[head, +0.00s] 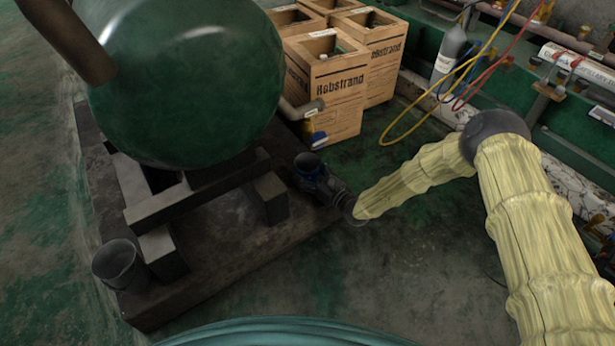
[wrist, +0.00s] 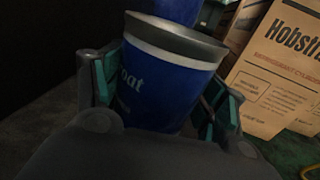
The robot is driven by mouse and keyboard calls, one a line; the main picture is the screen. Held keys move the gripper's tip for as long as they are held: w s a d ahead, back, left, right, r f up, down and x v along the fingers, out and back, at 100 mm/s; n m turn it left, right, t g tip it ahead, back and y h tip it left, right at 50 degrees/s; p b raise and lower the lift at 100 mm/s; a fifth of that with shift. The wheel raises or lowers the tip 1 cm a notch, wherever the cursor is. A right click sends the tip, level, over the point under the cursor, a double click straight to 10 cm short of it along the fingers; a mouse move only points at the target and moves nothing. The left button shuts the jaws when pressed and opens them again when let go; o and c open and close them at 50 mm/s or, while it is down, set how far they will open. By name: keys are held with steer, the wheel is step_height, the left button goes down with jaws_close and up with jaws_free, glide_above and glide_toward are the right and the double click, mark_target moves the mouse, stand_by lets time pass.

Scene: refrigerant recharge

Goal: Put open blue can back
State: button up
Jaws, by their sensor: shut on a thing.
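The open blue can (head: 306,171) is in my gripper (head: 322,182), near the right corner of the dark platform under the green tank. In the wrist view the blue can (wrist: 160,85) stands between the teal-padded fingers, with a grey rim and white lettering. My gripper (wrist: 160,100) is shut on it, and the can looks roughly upright. I cannot tell whether its base touches anything. A second blue object (head: 318,139) is by the front cardboard box; a blue shape (wrist: 178,10) also shows behind the held can in the wrist view.
The green tank (head: 185,75) rests on a dark platform (head: 225,250). A dark open bucket (head: 118,266) stands at its left corner. Cardboard boxes (head: 335,90) stand behind the can. A grey cylinder (head: 449,52) and coloured hoses (head: 400,140) are at the right.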

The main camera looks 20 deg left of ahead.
steer(key=shift+f, duration=0.2)
steer(key=o, duration=1.3)
steer(key=shift+r, duration=0.15)
steer(key=shift+s+d, duration=0.1)
steer(key=shift+d, duration=0.15)
steer(key=p+v, duration=0.5)
steer(key=v, duration=0.4)
steer(key=shift+s+d+r, duration=0.1)
steer(key=shift+s+d, duration=0.05)
steer(key=shift+d, duration=0.1)
steer(key=shift+p+v, duration=0.45)
steer(key=shift+v, duration=0.55)
steer(key=shift+s, duration=0.1)
